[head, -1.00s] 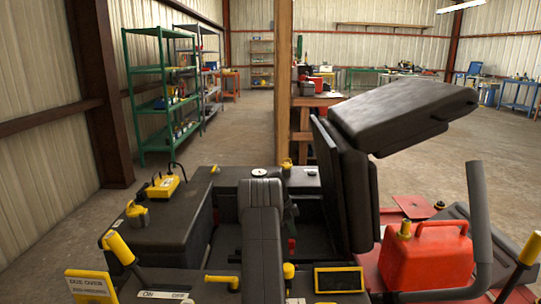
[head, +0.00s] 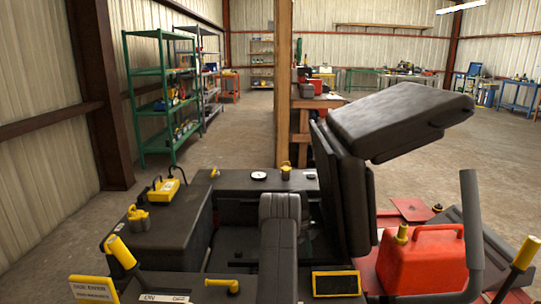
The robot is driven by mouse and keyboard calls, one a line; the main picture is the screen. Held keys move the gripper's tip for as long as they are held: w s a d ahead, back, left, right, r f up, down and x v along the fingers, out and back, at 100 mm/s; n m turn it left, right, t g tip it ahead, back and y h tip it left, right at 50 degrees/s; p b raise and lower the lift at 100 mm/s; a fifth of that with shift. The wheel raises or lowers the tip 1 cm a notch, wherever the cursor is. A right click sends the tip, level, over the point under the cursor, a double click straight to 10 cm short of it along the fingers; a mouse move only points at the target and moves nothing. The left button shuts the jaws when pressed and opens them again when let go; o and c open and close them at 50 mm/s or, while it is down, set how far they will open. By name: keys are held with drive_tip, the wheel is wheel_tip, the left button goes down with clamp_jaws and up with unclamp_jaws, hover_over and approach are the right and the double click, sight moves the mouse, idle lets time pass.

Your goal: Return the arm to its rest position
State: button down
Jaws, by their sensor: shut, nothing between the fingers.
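A dark jointed part that looks like my arm (head: 279,235) rises from the bottom middle of the head view and bends over at its top. It stands in front of the open black bay of a machine (head: 232,240). My gripper cannot be made out; it is hidden behind the arm or against the dark bay. No held object shows.
A tilted black seat (head: 400,118) rises close on the arm's right. A red fuel can (head: 425,262) and a grey curved bar (head: 472,225) are farther right. A yellow device (head: 164,190) lies on the black box at left. A wooden post (head: 284,90) stands behind.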

wheel_tip(320, 180, up, 9)
drive_tip(key=w+a+m+y+p, duration=0.1)
drive_tip(key=w+m, duration=0.1)
drive_tip(key=m, duration=0.1)
drive_tip(key=shift+w+r+p, duration=0.15)
drive_tip(key=shift+r+p, duration=0.05)
drive_tip(key=shift+p, duration=0.2)
drive_tip(key=shift+r, duration=0.1)
